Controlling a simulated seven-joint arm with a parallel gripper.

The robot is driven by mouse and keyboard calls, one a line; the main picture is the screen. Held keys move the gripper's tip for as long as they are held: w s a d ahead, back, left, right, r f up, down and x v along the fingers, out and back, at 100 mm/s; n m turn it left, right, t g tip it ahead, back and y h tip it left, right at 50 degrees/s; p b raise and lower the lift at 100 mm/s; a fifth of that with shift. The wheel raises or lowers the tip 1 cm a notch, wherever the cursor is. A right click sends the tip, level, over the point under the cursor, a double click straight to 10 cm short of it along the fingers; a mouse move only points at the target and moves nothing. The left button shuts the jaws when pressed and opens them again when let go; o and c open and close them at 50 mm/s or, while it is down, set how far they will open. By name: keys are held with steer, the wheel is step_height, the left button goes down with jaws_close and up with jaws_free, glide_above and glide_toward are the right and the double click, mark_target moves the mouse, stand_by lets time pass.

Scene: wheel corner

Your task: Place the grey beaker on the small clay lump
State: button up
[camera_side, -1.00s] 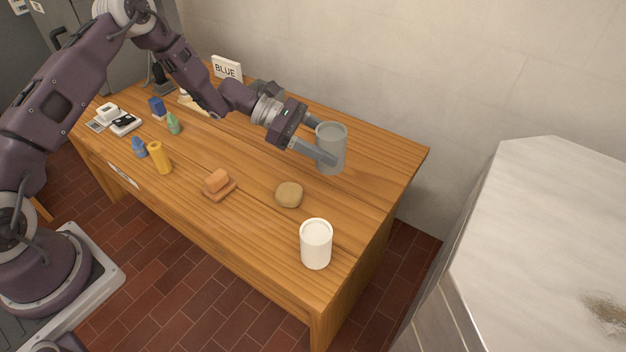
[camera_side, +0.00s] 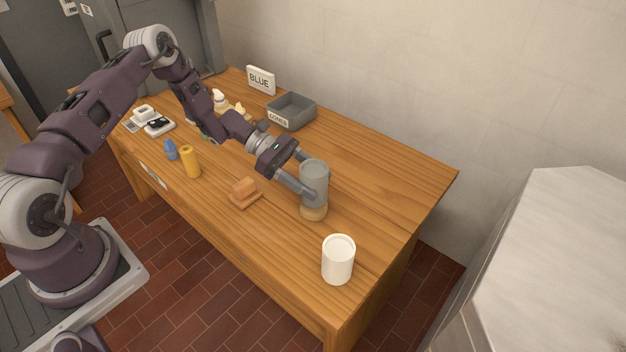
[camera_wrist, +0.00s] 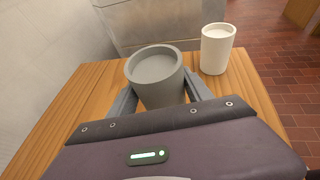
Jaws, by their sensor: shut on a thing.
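The grey beaker (camera_side: 314,176) is upright in my gripper (camera_side: 303,187), whose fingers are shut on its sides. The beaker is directly over the small clay lump (camera_side: 313,213) in the side view and hides the lump's top. I cannot tell whether beaker and lump touch. In the wrist view the beaker (camera_wrist: 156,72) is between the fingers of my gripper (camera_wrist: 162,100), its open rim up; the clay lump is hidden there.
A white cup (camera_side: 338,260) stands close by, near the table's front right corner; it also shows in the wrist view (camera_wrist: 217,48). A grey open tray (camera_side: 291,110) is at the back.

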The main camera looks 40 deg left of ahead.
steer(key=shift+f, duration=0.15)
steer(key=shift+f, duration=0.35)
steer(key=shift+f, duration=0.1)
steer(key=o, duration=1.6)
